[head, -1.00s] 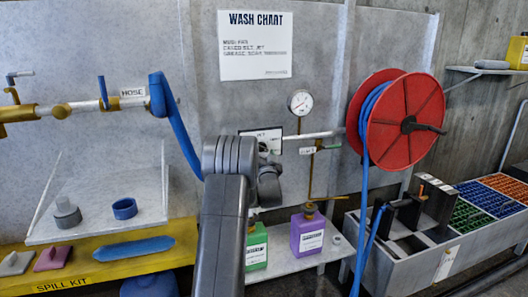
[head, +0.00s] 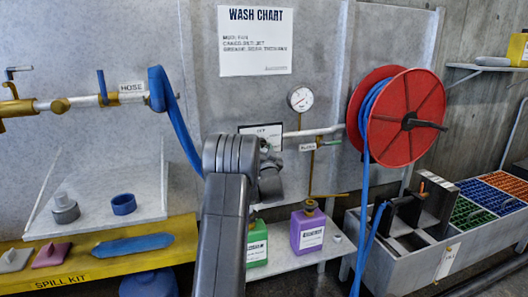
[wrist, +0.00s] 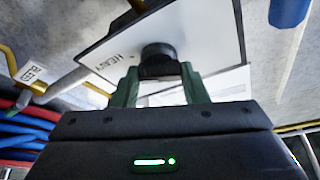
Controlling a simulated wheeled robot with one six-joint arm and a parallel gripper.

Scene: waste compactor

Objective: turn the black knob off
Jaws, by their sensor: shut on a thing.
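The black knob (wrist: 158,56) sits on a white panel (wrist: 105,58) in the wrist view. The word HEAVY is printed on the panel beside the knob. My gripper (wrist: 159,75) has its two green fingers on either side of the knob and is shut on it. Only the upper part of the white panel (head: 262,129) shows there, above my wrist. I cannot read where the knob points.
A pipe with a BLEED tag (wrist: 34,72) runs close beside the panel. A pressure gauge (head: 301,99) and a red hose reel (head: 408,115) are to the right. Green (head: 257,240) and purple (head: 308,228) bottles stand on a shelf below. A blue hose (head: 176,125) hangs at left.

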